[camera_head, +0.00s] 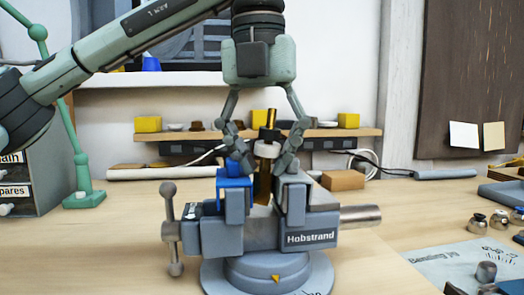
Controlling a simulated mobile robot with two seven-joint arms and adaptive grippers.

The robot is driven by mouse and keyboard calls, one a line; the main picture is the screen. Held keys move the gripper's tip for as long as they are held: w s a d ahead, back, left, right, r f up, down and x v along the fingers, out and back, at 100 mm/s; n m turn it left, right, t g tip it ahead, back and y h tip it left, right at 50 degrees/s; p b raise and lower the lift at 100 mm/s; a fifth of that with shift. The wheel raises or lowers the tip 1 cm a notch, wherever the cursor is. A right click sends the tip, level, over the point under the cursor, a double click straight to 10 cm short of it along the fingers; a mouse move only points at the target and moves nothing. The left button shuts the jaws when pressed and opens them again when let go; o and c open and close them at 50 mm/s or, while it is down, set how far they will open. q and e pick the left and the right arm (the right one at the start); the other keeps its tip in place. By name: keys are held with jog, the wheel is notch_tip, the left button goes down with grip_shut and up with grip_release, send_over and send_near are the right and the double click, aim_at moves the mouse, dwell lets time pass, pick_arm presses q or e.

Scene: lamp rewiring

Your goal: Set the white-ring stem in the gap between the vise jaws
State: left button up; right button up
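The white-ring stem (263,186) is an upright brass rod with a dark collar and a white ring (267,149). Its lower part stands between the jaws of the grey vise (312,226), and its foot is hidden by the jaws. I cannot tell whether the jaws touch it. My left gripper (264,160) points straight down over the vise. Its fingertips are close on both sides of the stem at the white ring and appear shut on it. My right gripper is not in view.
A blue block (234,188) sits at the left jaw. Behind is a shelf (372,132) with yellow blocks. Several small metal parts (478,224) and a printed sheet (450,262) lie at the right. The front left of the bench is clear.

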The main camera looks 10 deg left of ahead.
pick_arm(q)
jog(key=shift+o, duration=1.3)
notch_tip(320, 180, down, 3)
jog(key=shift+w+f+g, duration=0.1)
jog(key=shift+w+g, duration=0.05)
jog(key=shift+g, duration=0.15)
jog(key=shift+r, duration=0.35)
notch_tip(320, 180, up, 8)
jog(key=shift+r+p, duration=0.1)
jog(key=shift+p, duration=0.2)
jog(key=shift+c, duration=1.3)
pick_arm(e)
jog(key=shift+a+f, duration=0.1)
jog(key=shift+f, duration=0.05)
pick_arm(q)
notch_tip(320, 180, up, 3)
jog(key=p, duration=0.3)
jog(key=shift+r, duration=3)
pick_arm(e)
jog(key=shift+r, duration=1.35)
